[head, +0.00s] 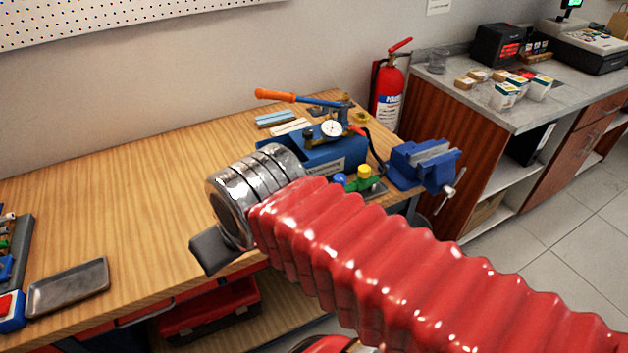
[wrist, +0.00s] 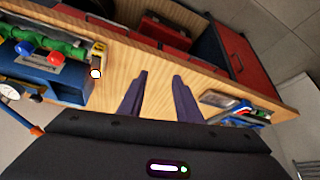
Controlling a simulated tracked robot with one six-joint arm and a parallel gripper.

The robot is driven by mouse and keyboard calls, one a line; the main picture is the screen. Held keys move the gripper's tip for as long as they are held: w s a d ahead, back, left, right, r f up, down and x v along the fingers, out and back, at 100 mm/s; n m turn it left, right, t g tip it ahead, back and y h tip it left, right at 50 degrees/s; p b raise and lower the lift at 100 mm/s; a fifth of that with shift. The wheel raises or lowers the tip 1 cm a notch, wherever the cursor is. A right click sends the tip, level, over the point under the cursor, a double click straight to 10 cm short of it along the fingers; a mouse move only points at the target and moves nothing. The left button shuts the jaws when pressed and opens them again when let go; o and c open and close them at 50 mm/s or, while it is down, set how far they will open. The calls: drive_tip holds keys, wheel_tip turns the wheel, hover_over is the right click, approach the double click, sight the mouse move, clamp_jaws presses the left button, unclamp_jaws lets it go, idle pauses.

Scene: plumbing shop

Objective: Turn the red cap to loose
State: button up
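The red cap (wrist: 24,48) shows in the upper left of the wrist view, beside a blue cap (wrist: 57,57) on a green fitting (wrist: 50,40). In the head view the blue cap (head: 340,179), a yellow cap (head: 364,171) and part of the green fitting show near the bench's front edge. I cannot make out the red cap there; my red arm covers part of that area. My gripper (wrist: 160,76) is open and empty above bare wood, its two fingers apart. The red cap is well to the left of the fingers in the wrist view, not touched.
A blue test pump (head: 325,150) with a gauge and orange handle stands behind the fitting. A blue vise (head: 425,162) is to its right. A dark tray (head: 68,287) lies at the left front. The wooden bench (head: 110,205) is bare in the middle.

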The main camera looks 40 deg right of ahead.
drive_tip(key=shift+o, duration=0.2)
drive_tip(key=shift+o, duration=1.4)
drive_tip(key=shift+w+d+r+m, duration=0.1)
drive_tip(key=shift+w+d+m, duration=0.05)
drive_tip(key=shift+m, duration=0.15)
drive_tip(key=w+d+r+m+y, duration=0.1)
drive_tip(key=w+d+m, duration=0.1)
drive_tip(key=d+m, duration=1.2)
drive_tip(key=w+d+r+m+g+y, duration=0.1)
drive_tip(key=w+d+r+m, duration=0.1)
drive_tip(key=d+m, duration=1.3)
drive_tip(key=shift+w+d+m+g, duration=0.3)
drive_tip(key=shift+w+d, duration=0.1)
drive_tip(key=shift+d, duration=0.25)
drive_tip(key=shift+f, duration=0.1)
drive_tip(key=x, duration=1.3)
drive_tip(key=shift+w+a+f, duration=0.1)
drive_tip(key=shift+a+f, duration=0.1)
drive_tip(key=shift+f, duration=0.1)
